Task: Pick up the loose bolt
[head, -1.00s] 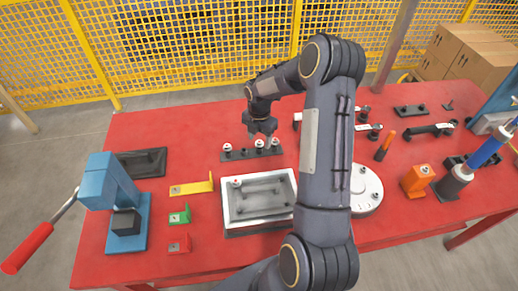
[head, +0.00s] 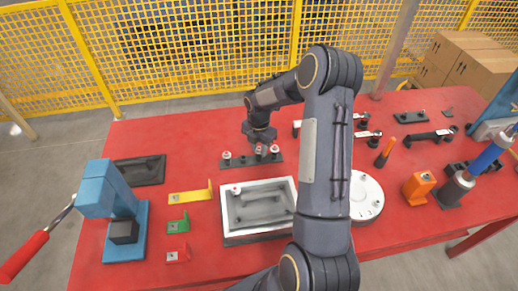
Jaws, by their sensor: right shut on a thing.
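A dark bar (head: 235,164) on the red table holds several bolts with pale, red-marked heads. One bolt (head: 227,155) stands at the bar's left end, and another (head: 275,150) stands at its right. My right gripper (head: 265,153) is down at the right half of the bar, shut on a bolt (head: 260,149) there. The fingers partly hide this bolt, and I cannot tell whether it is clear of the bar. My left gripper is not in view.
A white-rimmed tray (head: 228,227) lies in front of the bar, with yellow (head: 190,196), green (head: 178,224) and red (head: 178,255) brackets to its left. A blue press (head: 140,220) stands at the left. A white disc (head: 368,200) and an orange block (head: 417,187) are to the right.

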